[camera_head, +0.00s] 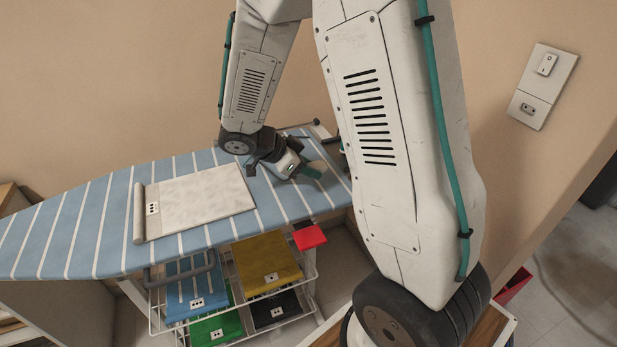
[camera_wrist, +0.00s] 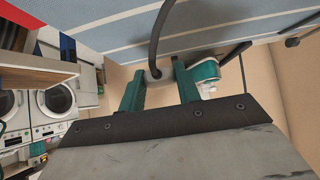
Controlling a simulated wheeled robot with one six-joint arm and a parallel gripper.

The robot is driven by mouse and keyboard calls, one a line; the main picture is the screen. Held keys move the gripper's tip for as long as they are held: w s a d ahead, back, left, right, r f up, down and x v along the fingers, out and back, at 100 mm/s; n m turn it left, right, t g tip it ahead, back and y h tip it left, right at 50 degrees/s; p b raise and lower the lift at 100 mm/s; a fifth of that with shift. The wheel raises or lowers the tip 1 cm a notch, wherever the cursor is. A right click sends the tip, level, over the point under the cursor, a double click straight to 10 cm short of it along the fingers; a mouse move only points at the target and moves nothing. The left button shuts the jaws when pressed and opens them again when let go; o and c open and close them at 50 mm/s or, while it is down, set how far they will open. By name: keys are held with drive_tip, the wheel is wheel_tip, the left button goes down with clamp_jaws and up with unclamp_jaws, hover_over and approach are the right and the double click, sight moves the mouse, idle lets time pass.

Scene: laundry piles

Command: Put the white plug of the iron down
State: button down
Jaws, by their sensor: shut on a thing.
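My gripper (camera_wrist: 157,78) has its teal fingers closed on the pale plug (camera_wrist: 160,76) in the wrist view. A dark cable runs from the plug and curves across the picture. The plug is partly hidden between the fingers. The white and teal iron (camera_wrist: 208,76) shows just right of the right finger. In the head view, my gripper (camera_head: 301,168) is low over the right end of the blue striped ironing board (camera_head: 90,222). I cannot tell whether the plug touches the board.
A folded pale cloth (camera_head: 200,200) lies on the board, left of my gripper. Below stands a wire rack (camera_head: 232,283) with folded coloured cloths. A wall plate with switch and socket (camera_head: 543,86) is at upper right. Washing machines (camera_wrist: 56,100) show at left in the wrist view.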

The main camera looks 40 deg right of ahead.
drive_tip(key=shift+d+f, duration=0.1)
drive_tip(key=shift+f, duration=1.7)
